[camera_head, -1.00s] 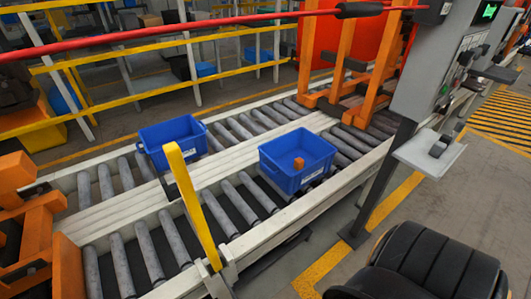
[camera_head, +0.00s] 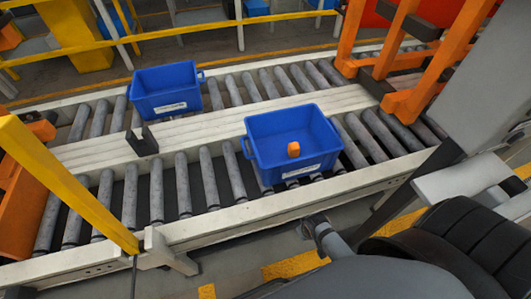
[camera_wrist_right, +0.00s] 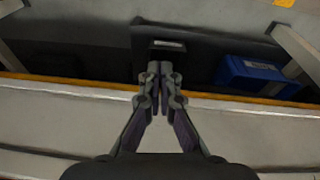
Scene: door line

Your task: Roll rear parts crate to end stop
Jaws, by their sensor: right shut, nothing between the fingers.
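The rear blue crate (camera_head: 165,92) sits on the rollers of the far lane in the head view, with a white label on its front. A second blue crate (camera_head: 291,170) stands on the near lane to its right and holds a small orange piece (camera_head: 293,149). Orange panels (camera_head: 18,200) stand at the left end of the line. My right gripper (camera_head: 308,224) is low in front of the near rail, apart from both crates. In the right wrist view its fingers (camera_wrist_right: 159,72) are together and empty. My left gripper is not in view.
A yellow post (camera_head: 70,185) slants across the left front. A black forked bracket (camera_head: 143,141) stands on the middle beam. Orange frames (camera_head: 410,70) and a grey column are at right. A blue bin (camera_wrist_right: 255,76) shows in the right wrist view. Rollers left of the near crate are bare.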

